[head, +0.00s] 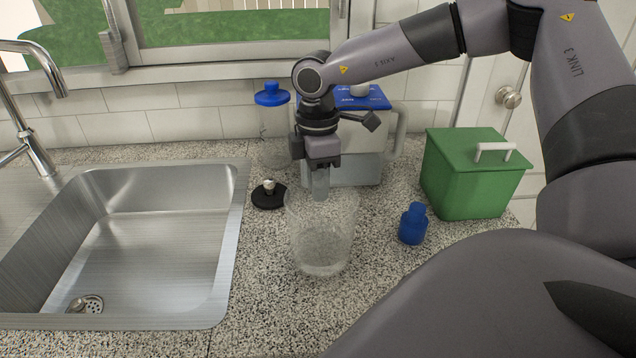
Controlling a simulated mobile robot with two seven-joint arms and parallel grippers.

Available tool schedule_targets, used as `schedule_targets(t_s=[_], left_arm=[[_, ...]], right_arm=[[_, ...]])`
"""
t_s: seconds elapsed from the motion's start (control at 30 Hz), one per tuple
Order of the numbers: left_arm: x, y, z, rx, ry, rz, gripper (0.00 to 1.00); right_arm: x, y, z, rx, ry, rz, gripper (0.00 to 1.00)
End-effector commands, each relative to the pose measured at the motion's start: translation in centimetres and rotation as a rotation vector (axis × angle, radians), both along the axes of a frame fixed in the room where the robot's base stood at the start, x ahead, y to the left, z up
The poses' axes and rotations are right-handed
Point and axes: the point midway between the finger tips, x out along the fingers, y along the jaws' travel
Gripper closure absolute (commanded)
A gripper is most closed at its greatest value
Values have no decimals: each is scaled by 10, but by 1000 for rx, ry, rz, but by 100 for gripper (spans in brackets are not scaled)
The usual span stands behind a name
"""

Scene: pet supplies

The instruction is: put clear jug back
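A clear open vessel (320,238), which may be the clear jug, stands upright on the speckled counter right of the sink. I see no handle on it. My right gripper (320,185) points down at its far rim. The fingers overlap the rim in the picture; I cannot tell whether they hold the wall or how far apart they are. Behind the gripper stands a pale container (357,168) with a blue top (362,99) and a light handle at its right side, partly hidden by my arm. My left gripper is out of view.
A black lid with a pale knob (268,195) lies left of the vessel. A clear bottle with a blue cap (271,95) stands behind it. A blue fitting (413,224) and a green box (470,175) are to the right. The steel sink (140,240) is left.

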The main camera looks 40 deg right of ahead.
Motion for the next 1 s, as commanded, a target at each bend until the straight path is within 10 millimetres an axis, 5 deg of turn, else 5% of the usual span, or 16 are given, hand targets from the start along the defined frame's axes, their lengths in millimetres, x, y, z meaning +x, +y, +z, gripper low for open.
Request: schedule_targets(t_s=[0.5, 0.53, 0.6, 1.0], left_arm=[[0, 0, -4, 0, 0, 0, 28], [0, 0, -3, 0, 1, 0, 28], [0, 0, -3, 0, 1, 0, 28], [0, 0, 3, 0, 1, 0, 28]], right_arm=[[0, 0, -11, 1, -2, 0, 100], [0, 0, -10, 0, -1, 0, 75], [0, 0, -10, 1, 0, 0, 56], [0, 0, -6, 1, 0, 0, 56]])
